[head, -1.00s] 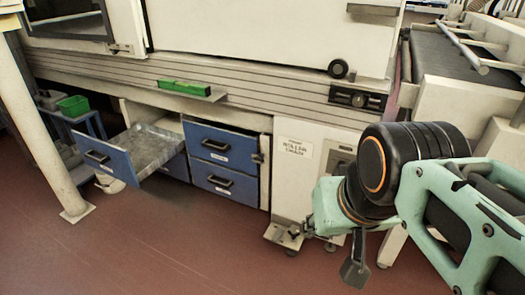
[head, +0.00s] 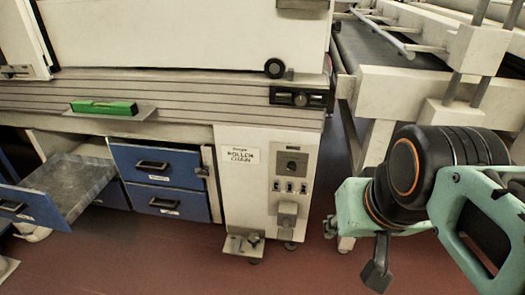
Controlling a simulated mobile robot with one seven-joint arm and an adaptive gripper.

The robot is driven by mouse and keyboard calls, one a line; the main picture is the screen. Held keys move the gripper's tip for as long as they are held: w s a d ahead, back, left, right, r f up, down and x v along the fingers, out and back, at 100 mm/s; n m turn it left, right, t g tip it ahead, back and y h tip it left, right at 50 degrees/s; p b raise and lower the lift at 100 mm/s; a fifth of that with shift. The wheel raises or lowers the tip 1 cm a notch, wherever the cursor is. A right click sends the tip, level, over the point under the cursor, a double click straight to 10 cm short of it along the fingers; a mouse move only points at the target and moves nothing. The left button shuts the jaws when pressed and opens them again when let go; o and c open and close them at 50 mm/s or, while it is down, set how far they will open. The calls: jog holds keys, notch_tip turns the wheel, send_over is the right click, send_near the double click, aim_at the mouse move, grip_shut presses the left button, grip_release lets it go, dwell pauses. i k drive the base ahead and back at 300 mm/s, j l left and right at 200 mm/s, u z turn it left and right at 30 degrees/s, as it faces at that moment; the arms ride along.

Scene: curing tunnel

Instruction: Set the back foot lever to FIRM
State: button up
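The white machine cabinet (head: 240,195) stands left of my arm in the head view, with a "ROLLER CHAIN" label and a control panel (head: 290,175) on its front. At its lower front a small pale plate (head: 240,247) with dark fittings sticks out near the floor. I cannot tell whether this is a foot lever, and no FIRM marking is readable. My gripper (head: 377,274) shows as a dark end hanging below my arm, right of the cabinet and apart from it. Whether its fingers are open is not clear.
An open blue drawer (head: 40,207) juts out at the left, beside closed blue drawers (head: 158,166). A green level (head: 104,107) lies on the ledge. A roller conveyor (head: 400,75) stands at the back right. The red floor (head: 180,262) in front is clear.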

aim_at(238, 242)
jog(key=i+j+z, duration=0.1)
jog(key=j+z, duration=0.2)
jog(key=i+j+z, duration=0.1)
jog(key=j+z, duration=0.15)
jog(key=j, duration=0.15)
jog(key=i+j+z, duration=0.1)
jog(key=j+z, duration=0.15)
jog(key=j, duration=0.5)
